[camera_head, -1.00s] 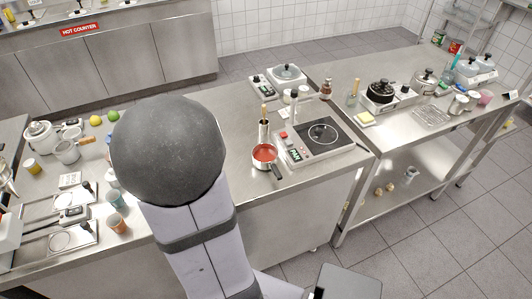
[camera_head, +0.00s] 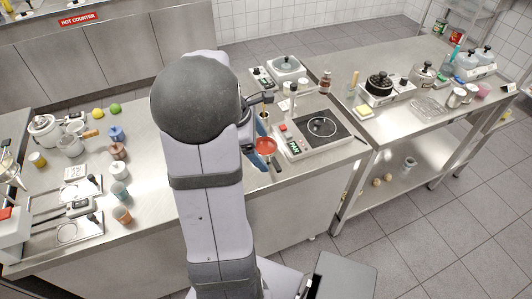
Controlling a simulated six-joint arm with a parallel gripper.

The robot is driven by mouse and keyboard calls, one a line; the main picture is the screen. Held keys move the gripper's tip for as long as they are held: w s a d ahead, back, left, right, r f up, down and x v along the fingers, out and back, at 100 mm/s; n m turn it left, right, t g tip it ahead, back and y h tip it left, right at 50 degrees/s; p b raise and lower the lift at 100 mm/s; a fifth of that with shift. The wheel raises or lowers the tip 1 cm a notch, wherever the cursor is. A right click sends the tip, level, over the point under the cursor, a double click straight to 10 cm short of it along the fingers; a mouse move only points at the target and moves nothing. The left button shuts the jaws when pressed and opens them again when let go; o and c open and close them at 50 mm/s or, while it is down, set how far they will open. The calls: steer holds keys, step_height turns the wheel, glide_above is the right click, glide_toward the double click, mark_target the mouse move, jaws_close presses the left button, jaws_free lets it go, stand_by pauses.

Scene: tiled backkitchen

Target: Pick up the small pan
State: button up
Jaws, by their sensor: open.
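The small pan (camera_head: 266,146), with red contents, stands on the steel counter just left of the hob unit. Its dark handle points toward the counter's front edge. My gripper (camera_head: 258,122) shows partly from behind my arm's round grey joint, just left of and above the pan in the picture. One dark finger shows near the upper side and a part of the gripper lies close to the pan's left rim. It is open, with nothing seen held. Whether it touches the pan is not clear, as my arm hides part of it.
The hob unit (camera_head: 318,130) sits right of the pan, with a round dark plate. Cups and pots crowd the left counter. A second steel table (camera_head: 398,118) adjoins at right.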

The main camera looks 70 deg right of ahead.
mark_target(273, 161)
steer(key=n, duration=0.4)
steer(key=shift+s+a+n, duration=0.1)
steer(key=shift+s+n, duration=0.1)
steer(key=shift+n, duration=0.1)
steer(key=shift+p+x, duration=0.9)
steer(key=shift+x, duration=2.75)
steer(key=shift+s, duration=0.1)
steer(key=shift+c, duration=0.2)
steer(key=c, duration=1)
steer(key=shift+r, duration=0.1)
steer(key=shift+c, duration=0.3)
steer(key=shift+r, duration=0.1)
